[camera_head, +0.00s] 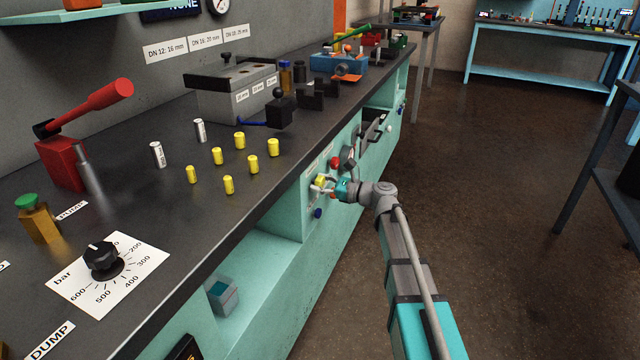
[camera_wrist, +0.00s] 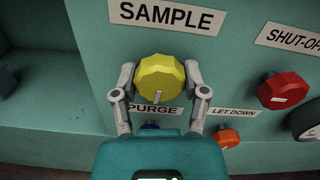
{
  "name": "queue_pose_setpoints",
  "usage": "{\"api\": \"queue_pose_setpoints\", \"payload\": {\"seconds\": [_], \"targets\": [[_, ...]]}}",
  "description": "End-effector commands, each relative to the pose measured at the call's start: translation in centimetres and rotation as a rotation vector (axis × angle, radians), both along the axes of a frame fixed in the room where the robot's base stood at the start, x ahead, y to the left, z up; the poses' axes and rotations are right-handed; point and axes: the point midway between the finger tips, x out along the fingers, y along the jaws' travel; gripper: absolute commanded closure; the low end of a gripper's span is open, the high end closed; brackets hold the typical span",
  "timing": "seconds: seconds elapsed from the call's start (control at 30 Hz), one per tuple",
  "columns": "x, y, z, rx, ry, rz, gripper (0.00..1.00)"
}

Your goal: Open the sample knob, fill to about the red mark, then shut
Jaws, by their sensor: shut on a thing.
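The yellow sample knob (camera_wrist: 160,80) sits under the SAMPLE label (camera_wrist: 167,15) on the teal panel. My gripper (camera_wrist: 159,85) is shut on it, one finger on each side. A pale line on the knob's face points down and slightly left. In the head view the knob (camera_head: 321,181) is small at the bench front, with my gripper (camera_head: 325,185) at it. I cannot make out a red mark or a fill level in either view.
The red shut-off knob (camera_wrist: 284,90) is to the right. An orange let-down knob (camera_wrist: 228,137) is below right, and the blue purge knob (camera_wrist: 150,126) is partly hidden by my gripper. An open shelf (camera_head: 255,262) lies left of the panel. The floor at right (camera_head: 490,230) is clear.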

Motion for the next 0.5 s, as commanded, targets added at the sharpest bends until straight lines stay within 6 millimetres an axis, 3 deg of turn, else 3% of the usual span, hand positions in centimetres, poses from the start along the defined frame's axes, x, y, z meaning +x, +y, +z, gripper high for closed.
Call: {"api": "queue_pose_setpoints", "payload": {"seconds": [0.5], "targets": [[0.06, 0.04, 0.02, -0.032, -0.087, 0.000, 0.90]]}}
